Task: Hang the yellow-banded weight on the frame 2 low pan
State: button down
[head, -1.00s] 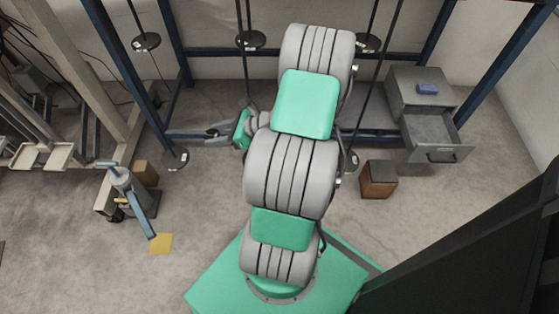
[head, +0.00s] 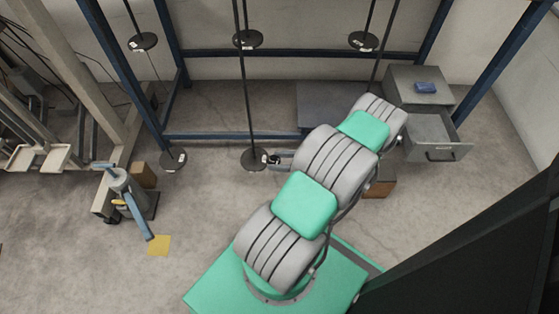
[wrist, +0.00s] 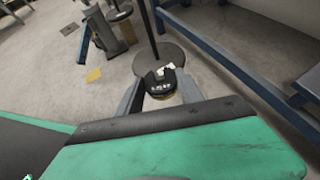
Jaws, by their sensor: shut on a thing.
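My gripper (wrist: 160,92) is shut on a small dark round weight (wrist: 161,82). The weight has a pale label on top and a yellowish band low on its side. In the head view my gripper (head: 281,160) reaches left, with the weight (head: 273,159) at its tip. The weight overlaps the right edge of the middle low pan (head: 251,161), a dark disc on a rod. That pan also shows in the wrist view (wrist: 148,63), just beyond the weight. I cannot tell whether they touch. No frame number is readable.
Another low pan (head: 173,161) hangs to the left. Upper pans hang on the left (head: 143,42), middle (head: 247,40) and right (head: 363,42) rods. A blue frame (head: 230,136) stands behind. An open grey drawer (head: 437,135) and a brown box (head: 380,185) are at right.

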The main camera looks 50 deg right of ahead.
aim_at(259, 160)
jog(key=shift+w+a, duration=0.3)
jog(key=shift+w, duration=0.65)
jog(key=shift+w+a, duration=0.3)
jog(key=shift+w, duration=0.6)
jog(key=shift+w+a, duration=0.1)
jog(key=shift+w, duration=0.3)
jog(key=shift+w+a, duration=0.25)
jog(key=shift+w, duration=0.6)
jog(key=shift+w+a, duration=0.2)
jog(key=shift+w, duration=0.45)
jog(key=shift+f+b, duration=0.4)
jog(key=shift+f, duration=0.05)
jog(key=c, duration=0.7)
grip_release()
